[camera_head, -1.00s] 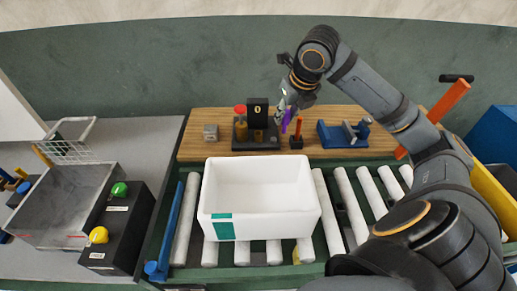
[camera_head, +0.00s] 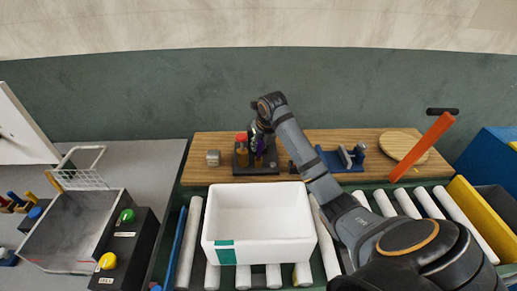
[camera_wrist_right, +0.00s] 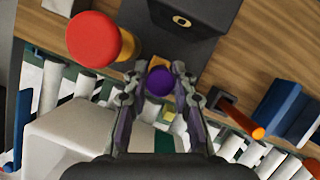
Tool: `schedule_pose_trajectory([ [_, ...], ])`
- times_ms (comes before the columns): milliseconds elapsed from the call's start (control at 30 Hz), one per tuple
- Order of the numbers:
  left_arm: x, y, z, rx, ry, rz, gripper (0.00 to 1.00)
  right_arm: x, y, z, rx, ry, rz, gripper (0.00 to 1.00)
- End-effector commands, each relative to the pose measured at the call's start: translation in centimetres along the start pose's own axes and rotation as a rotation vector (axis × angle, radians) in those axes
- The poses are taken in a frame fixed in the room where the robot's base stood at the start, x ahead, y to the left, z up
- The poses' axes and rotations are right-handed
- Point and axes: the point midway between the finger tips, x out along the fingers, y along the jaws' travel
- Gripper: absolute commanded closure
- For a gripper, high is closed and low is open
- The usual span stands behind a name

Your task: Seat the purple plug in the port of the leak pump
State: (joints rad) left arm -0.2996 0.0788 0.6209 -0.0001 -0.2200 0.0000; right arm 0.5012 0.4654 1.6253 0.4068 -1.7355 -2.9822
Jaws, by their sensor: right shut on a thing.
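The leak pump (camera_head: 241,160) is a dark block on a dark base with a red knob, standing on the wooden shelf. In the right wrist view its dark body (camera_wrist_right: 192,18) is at the top, with the large red knob (camera_wrist_right: 95,38) at upper left. My right gripper (camera_head: 258,146) is over the pump's right part. In the wrist view its fingers (camera_wrist_right: 158,82) are shut on the purple plug (camera_wrist_right: 160,81), seen end-on. A tan-yellow part of the pump shows just behind the plug. The port is hidden, and I cannot tell whether the plug touches it. My left gripper is out of view.
A white bin (camera_head: 258,252) stands on the rollers in front. A small grey block (camera_head: 213,158) is left of the pump. A blue fixture (camera_head: 342,160) and a round wooden board (camera_head: 402,146) are to the right. An orange-tipped piece (camera_wrist_right: 257,132) stands near the gripper.

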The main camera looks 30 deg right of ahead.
Motion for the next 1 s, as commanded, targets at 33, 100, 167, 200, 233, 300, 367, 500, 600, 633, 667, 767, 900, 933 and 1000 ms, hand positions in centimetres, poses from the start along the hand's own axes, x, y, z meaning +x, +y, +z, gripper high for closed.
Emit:
schedule_pose_trajectory([
  [33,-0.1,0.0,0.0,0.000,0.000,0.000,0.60,0.2,0.1,0.1,0.000,0.000,0.001,1.00],
  [100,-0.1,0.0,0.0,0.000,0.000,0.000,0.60,0.4,0.1,0.1,-0.001,-0.002,0.001,1.00],
  [167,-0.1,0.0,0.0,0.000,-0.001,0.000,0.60,0.6,0.1,0.2,-0.001,-0.001,0.002,1.00],
  [200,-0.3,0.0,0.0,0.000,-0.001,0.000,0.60,1.1,0.2,0.3,-0.001,0.001,0.003,1.00],
  [233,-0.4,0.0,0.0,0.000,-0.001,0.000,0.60,1.7,0.2,0.1,0.000,0.003,0.001,1.00],
  [300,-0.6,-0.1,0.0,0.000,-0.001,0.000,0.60,2.8,0.1,-0.4,0.000,0.004,0.000,1.00],
  [367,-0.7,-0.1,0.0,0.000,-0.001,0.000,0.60,3.5,0.2,-0.8,0.000,0.004,0.001,1.00],
  [500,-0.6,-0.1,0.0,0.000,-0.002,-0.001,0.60,4.3,0.2,-1.2,0.001,0.009,0.002,1.00],
  [600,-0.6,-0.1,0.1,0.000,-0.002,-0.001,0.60,4.4,0.2,-1.4,0.001,0.013,0.002,1.00],
  [633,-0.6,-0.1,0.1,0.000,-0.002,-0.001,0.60,4.4,0.2,-1.4,0.001,0.014,0.002,0.73],
  [667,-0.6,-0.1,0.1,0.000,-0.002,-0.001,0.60,4.4,0.2,-1.4,0.001,0.014,0.002,0.69],
  [767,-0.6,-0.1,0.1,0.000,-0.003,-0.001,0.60,4.3,0.2,-1.2,0.001,0.009,0.002,0.65],
  [900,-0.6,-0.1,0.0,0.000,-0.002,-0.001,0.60,4.1,0.1,-1.1,0.000,0.005,0.001,0.65],
  [933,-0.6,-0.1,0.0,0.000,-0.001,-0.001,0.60,4.1,0.1,-1.0,0.000,0.004,0.001,0.65],
  [1000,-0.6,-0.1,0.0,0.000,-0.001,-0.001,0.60,3.8,0.1,-1.0,0.000,0.002,0.001,0.65],
])
